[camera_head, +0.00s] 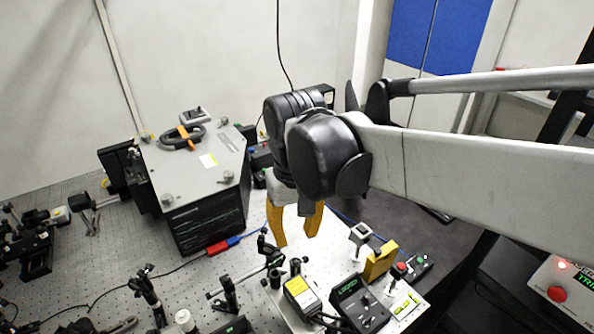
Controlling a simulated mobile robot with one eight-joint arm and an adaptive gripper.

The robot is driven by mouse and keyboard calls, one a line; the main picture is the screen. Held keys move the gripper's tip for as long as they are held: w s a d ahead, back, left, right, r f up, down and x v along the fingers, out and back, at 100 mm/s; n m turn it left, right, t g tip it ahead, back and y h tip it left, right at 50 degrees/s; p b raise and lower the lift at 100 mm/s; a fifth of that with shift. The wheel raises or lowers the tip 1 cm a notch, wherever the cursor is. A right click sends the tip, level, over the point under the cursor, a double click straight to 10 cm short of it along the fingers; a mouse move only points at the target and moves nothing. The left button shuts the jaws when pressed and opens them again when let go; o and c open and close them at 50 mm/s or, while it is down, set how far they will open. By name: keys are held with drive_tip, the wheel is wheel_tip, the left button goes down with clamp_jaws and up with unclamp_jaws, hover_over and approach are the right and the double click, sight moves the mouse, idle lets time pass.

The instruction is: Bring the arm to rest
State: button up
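My arm reaches in from the right edge of the picture. My gripper (294,225) hangs below its dark wrist and points down over the bench. Its two yellow-orange fingers stand apart with a gap between them, and nothing shows in the gap. The fingertips appear above the white plate (291,315) that carries small instruments; how high above it I cannot tell.
A grey instrument box (196,172) stands on the perforated bench (117,280) left of my gripper. Near the fingers are a yellow block (380,261), a black meter box (360,306) and optical posts (229,293). A control box with a red button (557,294) is at right.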

drive_tip(key=s+d+f+m+t+b, duration=0.2)
drive_tip(key=d+f+b, duration=0.3)
drive_tip(key=d, duration=0.5)
drive_tip(key=s+d+f+m+t+b, duration=0.2)
drive_tip(key=s+d+f+t+b, duration=0.2)
drive_tip(key=d, duration=0.5)
drive_tip(key=shift+s+d+f+m+t+b, duration=0.15)
drive_tip(key=shift+d+f+m+t+b, duration=0.2)
drive_tip(key=shift+f, duration=0.3)
idle(0.5)
